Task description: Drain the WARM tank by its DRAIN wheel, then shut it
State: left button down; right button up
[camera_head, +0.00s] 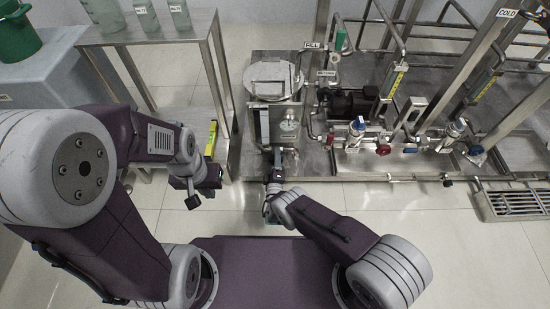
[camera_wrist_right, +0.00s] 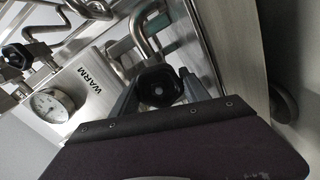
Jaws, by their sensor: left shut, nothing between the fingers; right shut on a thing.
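In the right wrist view, the panel marked WARM (camera_wrist_right: 72,100) carries a round gauge (camera_wrist_right: 52,104). A black handwheel (camera_wrist_right: 158,88) sits between the fingers of my right gripper (camera_wrist_right: 162,92), which is shut on it; no DRAIN lettering is readable. The WARM tank (camera_head: 272,80) appears in the head view as a steel vessel with a round lid. My right gripper (camera_head: 274,172) is low at its front, and the handwheel is hidden there. My left gripper (camera_head: 193,201) is shut and empty, left of the tank and apart from it.
A second black handwheel (camera_wrist_right: 15,56) is on the WARM skid. A steel bench (camera_head: 150,30) with jars stands left. To the right are a red handwheel (camera_head: 383,149), a blue handwheel (camera_head: 475,150), the COLD sign (camera_head: 506,13) and a floor grate (camera_head: 512,203).

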jog(key=m+p, duration=0.1)
jog(key=m, duration=0.3)
jog(key=shift+r+m, duration=0.1)
jog(key=shift+m, duration=0.2)
jog(key=shift+d+m+p, duration=0.1)
jog(key=shift+m+p, duration=0.3)
jog(key=shift+m, duration=1.5)
jog(key=o, duration=1.4)
jog(key=shift+c, duration=0.2)
